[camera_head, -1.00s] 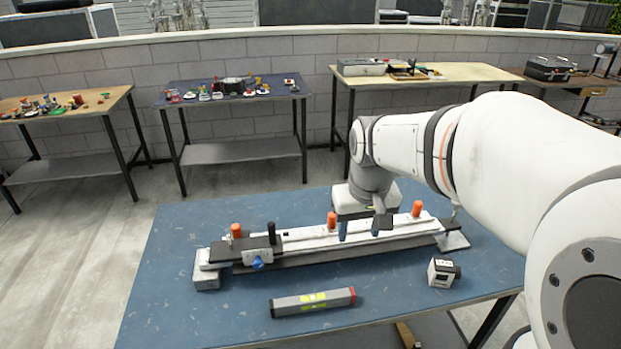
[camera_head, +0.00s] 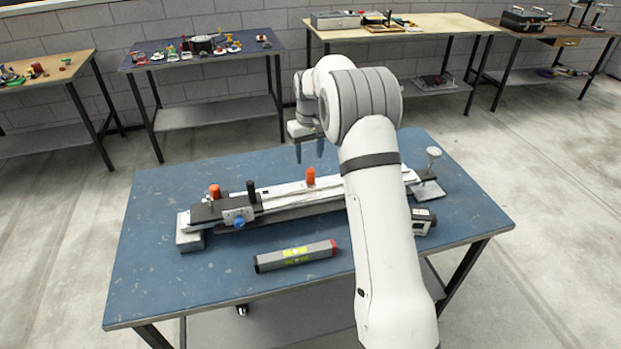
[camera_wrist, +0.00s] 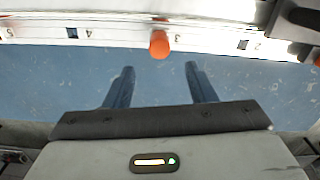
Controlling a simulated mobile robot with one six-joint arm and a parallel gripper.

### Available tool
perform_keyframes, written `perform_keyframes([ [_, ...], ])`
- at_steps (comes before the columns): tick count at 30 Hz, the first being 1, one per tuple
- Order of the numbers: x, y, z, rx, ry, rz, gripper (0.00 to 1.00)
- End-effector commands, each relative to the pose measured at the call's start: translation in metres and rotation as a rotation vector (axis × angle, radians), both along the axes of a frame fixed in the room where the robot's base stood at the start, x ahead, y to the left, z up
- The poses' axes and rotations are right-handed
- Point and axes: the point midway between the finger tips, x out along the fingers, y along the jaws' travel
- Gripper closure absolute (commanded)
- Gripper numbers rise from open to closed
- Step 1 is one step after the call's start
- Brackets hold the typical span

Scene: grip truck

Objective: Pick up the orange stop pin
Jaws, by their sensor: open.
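An orange stop pin (camera_head: 311,177) stands upright on the white rail (camera_head: 283,191) at about its middle. A second orange pin (camera_head: 215,191) stands near the rail's left end. My gripper (camera_head: 309,153) is open and empty, above and just behind the middle pin in the head view. In the wrist view the middle pin (camera_wrist: 160,44) lies beyond the fingertips, centred between the two fingers (camera_wrist: 160,68) and not enclosed by them. A bit of orange (camera_wrist: 317,62) shows at the right edge there. My arm hides the rail's right part in the head view.
A black clamp block with a black knob (camera_head: 252,189) and a blue knob (camera_head: 239,223) sits at the rail's left. A grey bar with a red end (camera_head: 296,256) and a small boxy device (camera_head: 423,221) lie in front. The blue table (camera_head: 155,280) is clear at front left.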

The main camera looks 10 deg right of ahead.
Motion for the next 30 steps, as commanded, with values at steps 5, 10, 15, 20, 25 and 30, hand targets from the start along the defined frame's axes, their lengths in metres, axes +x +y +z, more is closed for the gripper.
perform_keyframes([
  [5,-0.002,0.000,-0.020,0.000,0.003,0.000,0.50],
  [10,-0.009,-0.002,-0.042,0.000,0.005,-0.001,0.50],
  [15,-0.010,-0.002,-0.065,0.000,0.003,-0.001,0.50],
  [20,-0.010,-0.002,-0.071,0.000,0.000,-0.001,0.50],
  [25,-0.010,-0.002,-0.071,0.000,0.000,0.000,0.51],
  [30,-0.010,-0.002,-0.071,0.000,0.000,0.000,0.65],
])
